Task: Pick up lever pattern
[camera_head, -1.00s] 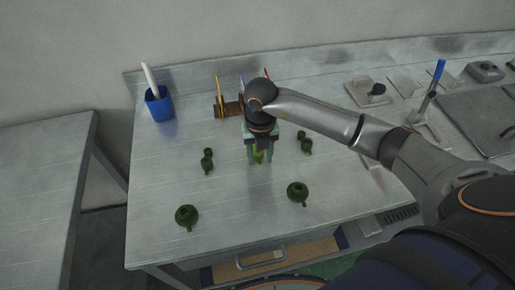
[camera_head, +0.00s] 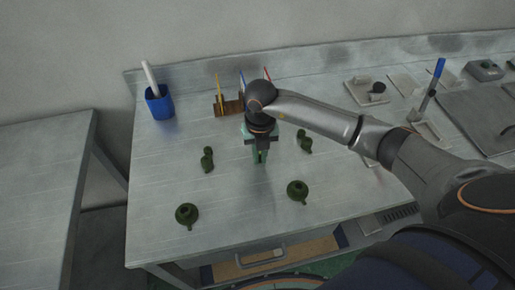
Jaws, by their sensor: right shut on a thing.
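My right gripper (camera_head: 260,157) comes in from the right and points down over the middle of the metal table (camera_head: 160,178). It is shut on a green pattern, and its fingers hide most of that piece. Other dark green wax patterns lie around it: one at back left (camera_head: 207,159), one at back right (camera_head: 304,141), a round one at front left (camera_head: 186,214) and a round one at front right (camera_head: 297,190). None of these four touches the gripper. My left gripper is not in view.
A blue cup (camera_head: 160,106) with a white stick stands at the back left. A brown holder (camera_head: 228,107) with thin coloured tools stands behind my gripper. Metal plates and a blue-handled lever (camera_head: 438,70) are at the right. The table's front left is mostly clear.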

